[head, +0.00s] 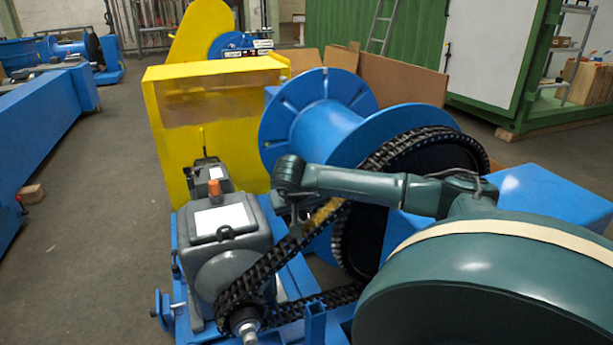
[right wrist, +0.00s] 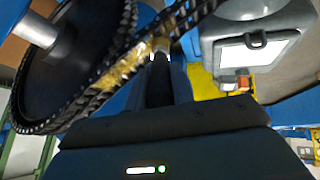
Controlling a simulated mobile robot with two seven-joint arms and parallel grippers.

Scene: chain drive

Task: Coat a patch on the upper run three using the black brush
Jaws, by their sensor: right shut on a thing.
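The black chain runs from the small sprocket by the grey gearbox (head: 222,232) up to the large dark wheel (head: 365,235). Its upper run (head: 275,258) slopes up to the right and carries a golden-yellow patch (head: 325,212); the patch also shows in the right wrist view (right wrist: 118,72). My right gripper (head: 293,215) is beside the upper run, close to the patch. In the right wrist view it is shut on the dark handle of the black brush (right wrist: 160,75). The brush's pale tip (right wrist: 160,44) appears at the chain; whether it touches is unclear. My left gripper is out of view.
A blue spool (head: 315,120) stands behind the chain, and a yellow cabinet (head: 205,130) is behind the gearbox. A lower chain run (head: 325,300) passes beneath the upper one. Grey floor (head: 110,210) is open at the left.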

